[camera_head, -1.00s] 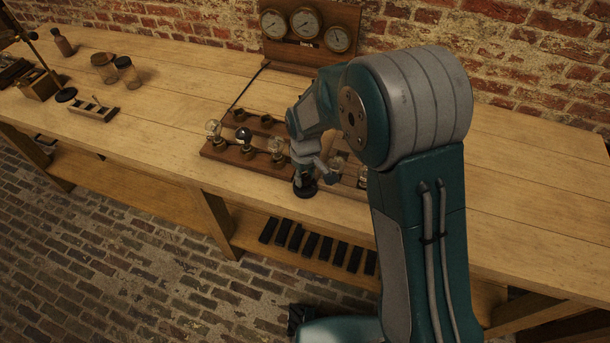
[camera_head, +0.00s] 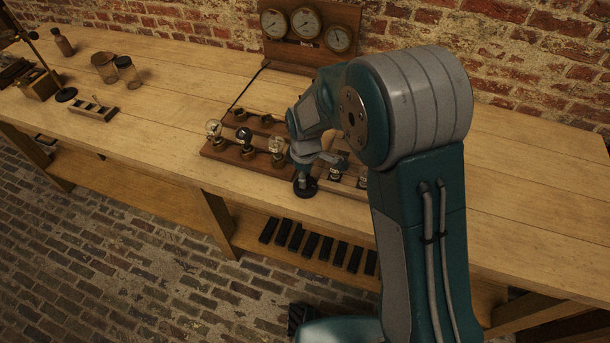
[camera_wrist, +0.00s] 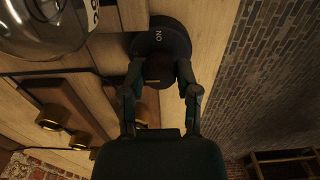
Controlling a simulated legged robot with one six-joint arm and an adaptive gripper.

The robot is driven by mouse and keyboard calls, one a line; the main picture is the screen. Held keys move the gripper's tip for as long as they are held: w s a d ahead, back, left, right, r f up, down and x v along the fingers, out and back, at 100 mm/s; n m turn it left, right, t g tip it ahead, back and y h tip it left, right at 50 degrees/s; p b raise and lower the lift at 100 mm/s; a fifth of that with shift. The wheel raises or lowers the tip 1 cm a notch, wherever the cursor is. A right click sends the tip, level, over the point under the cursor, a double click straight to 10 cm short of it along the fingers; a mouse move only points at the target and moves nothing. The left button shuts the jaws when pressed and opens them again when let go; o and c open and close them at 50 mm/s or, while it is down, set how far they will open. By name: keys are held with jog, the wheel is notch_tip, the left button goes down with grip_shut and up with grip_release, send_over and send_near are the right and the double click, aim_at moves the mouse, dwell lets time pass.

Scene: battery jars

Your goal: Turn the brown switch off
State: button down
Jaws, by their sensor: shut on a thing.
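The brown switch (camera_wrist: 159,71) is a dark knob on a round black base in the wrist view. Its base (camera_wrist: 172,36) carries the letters "ON". In the head view the base (camera_head: 304,189) sits at the front of the workbench. My gripper (camera_wrist: 160,76) has one finger on each side of the knob and is shut on it. In the head view my gripper (camera_head: 303,178) is directly above the base, and the knob is mostly hidden by it.
A wooden board (camera_head: 222,149) with several bulbs is close to the left of my gripper. A panel with three gauges (camera_head: 310,32) stands at the back against the brick wall. Jars (camera_head: 127,72) stand far left.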

dwell(0.3)
jog(key=shift+c, duration=1.8)
grip_release()
jog(key=shift+r, duration=0.1)
notch_tip(320, 180, up, 12)
jog(key=shift+f, duration=0.2)
jog(key=shift+w+a, duration=0.1)
